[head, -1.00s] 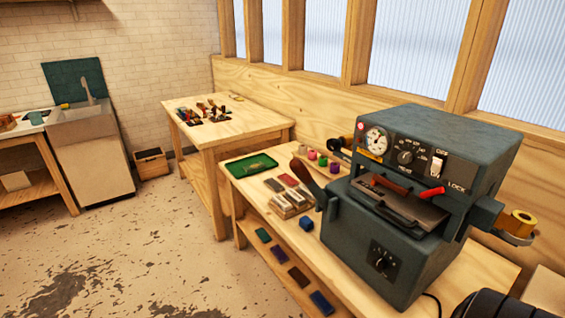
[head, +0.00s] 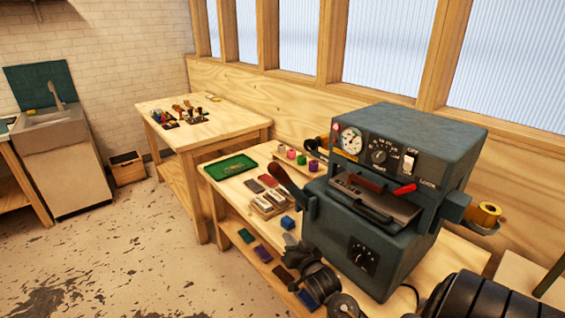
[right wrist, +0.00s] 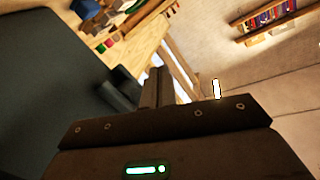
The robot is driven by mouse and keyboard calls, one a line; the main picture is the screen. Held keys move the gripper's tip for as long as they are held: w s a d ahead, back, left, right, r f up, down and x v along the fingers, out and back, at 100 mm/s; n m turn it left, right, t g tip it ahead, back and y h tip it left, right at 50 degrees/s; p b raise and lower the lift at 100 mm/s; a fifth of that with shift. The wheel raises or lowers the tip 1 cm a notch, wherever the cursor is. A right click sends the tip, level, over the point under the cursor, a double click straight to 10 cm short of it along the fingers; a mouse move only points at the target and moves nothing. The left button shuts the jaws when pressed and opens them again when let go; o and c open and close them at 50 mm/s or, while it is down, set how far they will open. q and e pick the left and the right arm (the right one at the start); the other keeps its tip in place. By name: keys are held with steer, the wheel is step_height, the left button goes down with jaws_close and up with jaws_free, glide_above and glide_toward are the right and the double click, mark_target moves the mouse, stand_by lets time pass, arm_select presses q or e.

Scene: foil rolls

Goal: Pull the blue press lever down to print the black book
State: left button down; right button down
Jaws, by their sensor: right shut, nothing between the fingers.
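The blue-grey press (head: 400,250) stands on the wooden bench, its dark body also at the left of the right wrist view (right wrist: 40,95). Its lever (head: 286,182), with a brown handle, rises at a tilt from the press's left side. A black flat piece (head: 365,212) lies in the press opening under a dark red bar; I cannot tell if it is the black book. My right gripper (head: 290,241) is shut and empty, in front of the press's left side and below the lever, apart from the handle. Its fingers show in the right wrist view (right wrist: 156,88). My left gripper is out of view.
The bench (head: 233,190) carries a green tray (head: 230,167), small blocks and several coloured foil rolls. Coloured books lie on its lower shelf. A yellow roll (head: 486,213) sticks out at the press's right. A second table (head: 190,130) and a sink stand farther left.

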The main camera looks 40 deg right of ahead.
steer(key=s+r+m+t+h, duration=0.1)
steer(key=s+r+t, duration=0.1)
steer(key=r, duration=1)
steer(key=s+r+m+t+h, duration=0.1)
steer(key=s+r+t, duration=0.1)
steer(key=r, duration=1)
steer(key=shift+s+d+m+t, duration=0.3)
steer(key=shift+d+m+t, duration=0.1)
steer(key=shift+d+t, duration=0.1)
steer(key=p+x, duration=0.5)
steer(key=x, duration=0.6)
steer(key=a+f, duration=0.1)
steer(key=f, duration=0.1)
steer(key=a+f+p, duration=0.1)
steer(key=shift+s+a+f, duration=0.1)
steer(key=shift+a+f, duration=0.15)
steer(key=shift+f, duration=0.15)
